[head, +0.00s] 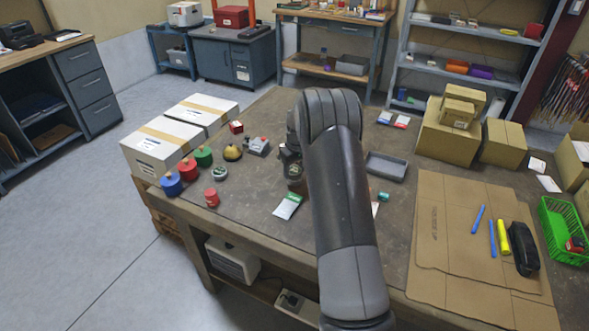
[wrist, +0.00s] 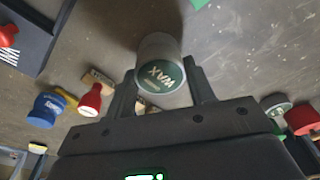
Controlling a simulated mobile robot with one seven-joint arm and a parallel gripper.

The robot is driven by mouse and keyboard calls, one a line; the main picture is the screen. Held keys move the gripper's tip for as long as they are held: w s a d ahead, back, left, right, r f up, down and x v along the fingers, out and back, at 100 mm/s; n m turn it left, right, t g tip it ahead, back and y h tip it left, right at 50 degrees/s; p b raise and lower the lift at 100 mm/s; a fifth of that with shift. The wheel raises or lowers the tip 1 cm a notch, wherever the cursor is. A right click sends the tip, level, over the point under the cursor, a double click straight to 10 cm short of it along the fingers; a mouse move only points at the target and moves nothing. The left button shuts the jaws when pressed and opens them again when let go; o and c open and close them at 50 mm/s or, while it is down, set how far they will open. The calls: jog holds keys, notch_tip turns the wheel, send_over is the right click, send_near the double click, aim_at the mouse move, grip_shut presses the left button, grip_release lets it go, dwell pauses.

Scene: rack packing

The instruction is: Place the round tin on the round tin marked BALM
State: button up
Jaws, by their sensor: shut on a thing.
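My gripper (wrist: 160,88) is shut on a round tin (wrist: 158,48) with pale sides and a green lid marked WAX. The lid faces the wrist camera between the two fingers. In the head view my gripper (head: 292,158) is over the middle of the table, partly hidden by my arm. Another round tin (head: 220,172) with a grey-green lid stands on the table to its left, apart from it. A green-lidded tin (wrist: 276,104) also shows at the right of the wrist view. I cannot read BALM on either.
Blue (head: 171,184), red (head: 187,169) and green (head: 203,156) containers stand left of the lidded tin, with a small red one (head: 211,198) in front. A yellow item (head: 232,153) and a grey device (head: 257,146) lie behind it. A grey tray (head: 386,166) sits right of my arm.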

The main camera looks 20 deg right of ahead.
aim_at(297, 173)
jog(key=o, duration=1)
jog(key=shift+f, duration=0.1)
notch_tip(297, 173, up, 12)
jog(key=s, duration=0.1)
jog(key=s+a+r+m+t, duration=0.1)
jog(key=s+a+r, duration=0.3)
jog(key=s+r, duration=0.5)
jog(key=s+a+r+t, duration=0.1)
jog(key=s+a+r, duration=0.3)
jog(key=s+r, duration=0.45)
jog(key=s+a, duration=0.1)
jog(key=s, duration=0.7)
jog(key=s+a+f+m+t, duration=0.1)
jog(key=s+a, duration=0.1)
jog(key=s, duration=0.7)
jog(key=s+a+m+t, duration=0.1)
jog(key=s, duration=0.8)
jog(key=shift+s+a+f, duration=0.1)
jog(key=shift+a+f, duration=0.1)
jog(key=shift+f, duration=0.1)
